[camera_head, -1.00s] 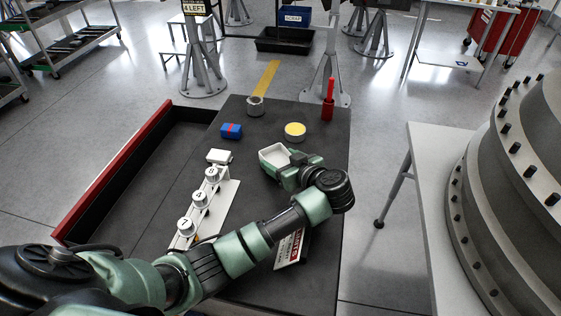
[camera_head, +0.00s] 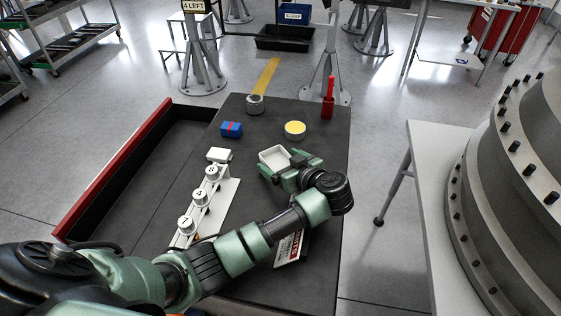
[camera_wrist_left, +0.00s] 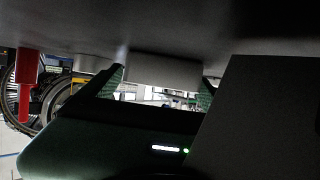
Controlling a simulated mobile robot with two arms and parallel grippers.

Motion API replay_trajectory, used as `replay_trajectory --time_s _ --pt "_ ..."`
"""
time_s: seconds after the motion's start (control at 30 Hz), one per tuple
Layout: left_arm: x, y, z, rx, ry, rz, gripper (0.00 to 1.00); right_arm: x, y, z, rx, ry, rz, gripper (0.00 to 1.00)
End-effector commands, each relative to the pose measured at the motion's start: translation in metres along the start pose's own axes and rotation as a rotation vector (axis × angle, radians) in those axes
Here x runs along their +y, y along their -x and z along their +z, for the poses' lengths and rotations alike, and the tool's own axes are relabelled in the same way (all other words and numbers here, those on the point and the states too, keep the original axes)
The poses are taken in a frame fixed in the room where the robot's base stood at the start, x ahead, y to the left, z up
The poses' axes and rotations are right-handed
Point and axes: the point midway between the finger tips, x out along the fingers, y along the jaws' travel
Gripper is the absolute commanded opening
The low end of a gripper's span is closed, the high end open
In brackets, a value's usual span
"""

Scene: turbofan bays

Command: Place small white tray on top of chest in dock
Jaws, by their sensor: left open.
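The small white tray (camera_head: 274,157) rests on the dark top of the chest (camera_head: 322,180), towards its right side. My left gripper (camera_head: 281,165) is open at the tray's near side. One green finger shows at the tray's left and the other at its right, with no clear grip on it. In the left wrist view, a pale block-like shape, probably the tray (camera_wrist_left: 165,72), shows between the green fingers, under the dark surface at the top. My right gripper is not in view.
A red-fronted drawer (camera_head: 118,165) is open at left.

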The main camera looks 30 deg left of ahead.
Motion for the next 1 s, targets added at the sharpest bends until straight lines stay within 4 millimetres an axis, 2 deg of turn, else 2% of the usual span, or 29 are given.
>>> replay_trajectory --time_s 0.4,0.6,0.77,1.0 --pt "0.000 0.080 -0.005 -0.007 -0.004 0.002 0.90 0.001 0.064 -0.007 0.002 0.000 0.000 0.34" --pt "0.000 0.109 -0.002 -0.004 -0.002 0.001 0.90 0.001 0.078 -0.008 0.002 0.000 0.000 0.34" --pt "0.000 0.118 0.000 -0.002 -0.001 0.000 0.90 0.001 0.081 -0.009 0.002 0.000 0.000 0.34" --pt "0.000 0.118 0.001 -0.001 -0.001 0.000 0.90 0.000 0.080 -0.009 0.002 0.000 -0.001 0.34"
